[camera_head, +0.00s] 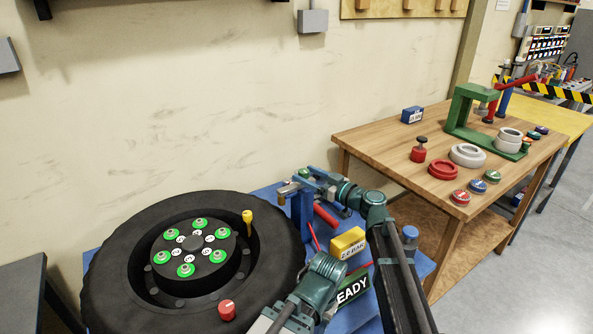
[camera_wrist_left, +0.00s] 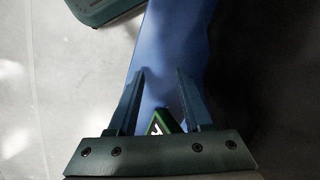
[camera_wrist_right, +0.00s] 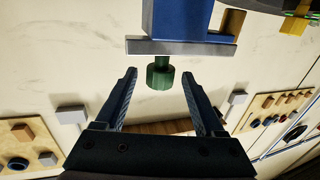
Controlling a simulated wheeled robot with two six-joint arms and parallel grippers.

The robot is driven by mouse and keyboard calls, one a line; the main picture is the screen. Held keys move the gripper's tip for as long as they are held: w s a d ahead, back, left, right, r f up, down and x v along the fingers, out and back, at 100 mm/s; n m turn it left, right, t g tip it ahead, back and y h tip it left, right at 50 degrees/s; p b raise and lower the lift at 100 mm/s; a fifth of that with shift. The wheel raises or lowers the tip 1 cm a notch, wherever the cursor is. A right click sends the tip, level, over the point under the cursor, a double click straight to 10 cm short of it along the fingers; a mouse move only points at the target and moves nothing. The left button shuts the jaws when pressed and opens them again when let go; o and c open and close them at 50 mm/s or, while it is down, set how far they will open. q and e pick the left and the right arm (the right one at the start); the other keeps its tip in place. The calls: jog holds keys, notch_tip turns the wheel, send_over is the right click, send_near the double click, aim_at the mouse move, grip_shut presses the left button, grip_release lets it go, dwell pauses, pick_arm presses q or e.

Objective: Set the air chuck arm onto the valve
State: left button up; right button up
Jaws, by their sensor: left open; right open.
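A blue post (camera_head: 302,216) stands beside the tyre (camera_head: 100,270) and carries the air chuck arm, with a brass tip (camera_head: 287,188) on its left. In the right wrist view the blue body (camera_wrist_right: 190,18) has a grey bar and a green knob (camera_wrist_right: 160,74). My right gripper (camera_head: 309,182) is open; in its wrist view the knob is just beyond and between the fingertips, with no contact visible. The yellow valve (camera_head: 247,217) sticks up at the wheel rim's right. My left gripper (camera_wrist_left: 160,72) is open and empty over a blue surface; the head view hides its fingers.
A yellow gauge box (camera_head: 347,243) and a green READY sign (camera_head: 353,288) stand between my arms. A red knob (camera_head: 227,309) sits at the tyre's front. A wooden bench (camera_head: 390,140) with a green press (camera_head: 462,112) is at right. The wall is close behind the tyre.

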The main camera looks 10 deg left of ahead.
jog(key=shift+x, duration=2.3)
grip_shut()
